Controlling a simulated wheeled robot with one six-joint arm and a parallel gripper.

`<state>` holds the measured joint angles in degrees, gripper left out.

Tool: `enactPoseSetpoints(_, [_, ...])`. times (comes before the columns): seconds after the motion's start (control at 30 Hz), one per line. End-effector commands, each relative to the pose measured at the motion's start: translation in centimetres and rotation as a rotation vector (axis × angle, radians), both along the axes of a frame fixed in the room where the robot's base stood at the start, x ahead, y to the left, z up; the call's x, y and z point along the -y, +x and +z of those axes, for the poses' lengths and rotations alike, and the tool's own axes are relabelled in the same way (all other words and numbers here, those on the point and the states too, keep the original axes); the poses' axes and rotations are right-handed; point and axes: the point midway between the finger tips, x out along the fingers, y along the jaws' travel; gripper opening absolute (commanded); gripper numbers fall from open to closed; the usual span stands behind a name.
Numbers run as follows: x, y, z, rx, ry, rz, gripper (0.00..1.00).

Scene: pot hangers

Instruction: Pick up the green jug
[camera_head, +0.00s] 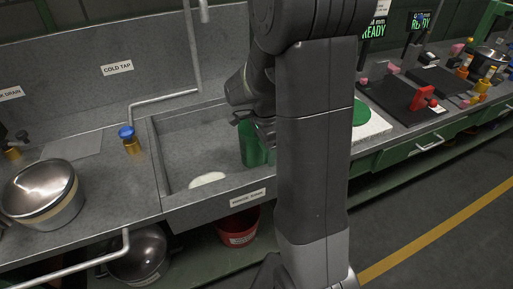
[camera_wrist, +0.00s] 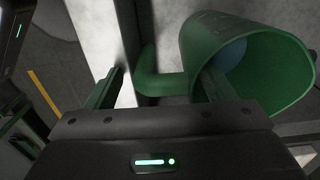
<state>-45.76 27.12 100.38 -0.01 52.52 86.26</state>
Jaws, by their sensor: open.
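The green jug (camera_head: 252,147) stands in the grey sink, partly hidden behind my arm in the head view. In the wrist view the green jug (camera_wrist: 262,70) fills the upper right, its wide mouth facing the camera and something bluish inside. Its handle (camera_wrist: 158,84) reaches left into the gap between my fingers. My gripper (camera_wrist: 162,76) is open, with one finger left of the handle and the other overlapping the jug's mouth; I cannot tell whether either touches it. In the head view my arm hides most of the gripper.
The sink's front wall (camera_head: 220,204) is near the jug. A white disc (camera_head: 208,179) lies in the sink. A blue-topped tap (camera_head: 128,136) and a steel pot (camera_head: 44,194) are to the left. A red bucket (camera_head: 239,227) sits below. A white board (camera_head: 371,127) is to the right.

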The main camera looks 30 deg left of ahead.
Motion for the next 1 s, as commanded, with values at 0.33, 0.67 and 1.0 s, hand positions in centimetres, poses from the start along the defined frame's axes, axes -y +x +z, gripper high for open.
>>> enactPoseSetpoints(0.33, [0.0,0.0,0.0,0.000,0.000,0.000,0.20])
enactPoseSetpoints(0.67, [0.0,0.0,0.6,0.002,0.002,0.000,0.13])
enactPoseSetpoints(1.0, [-0.1,0.1,6.8,0.005,0.005,0.000,0.13])
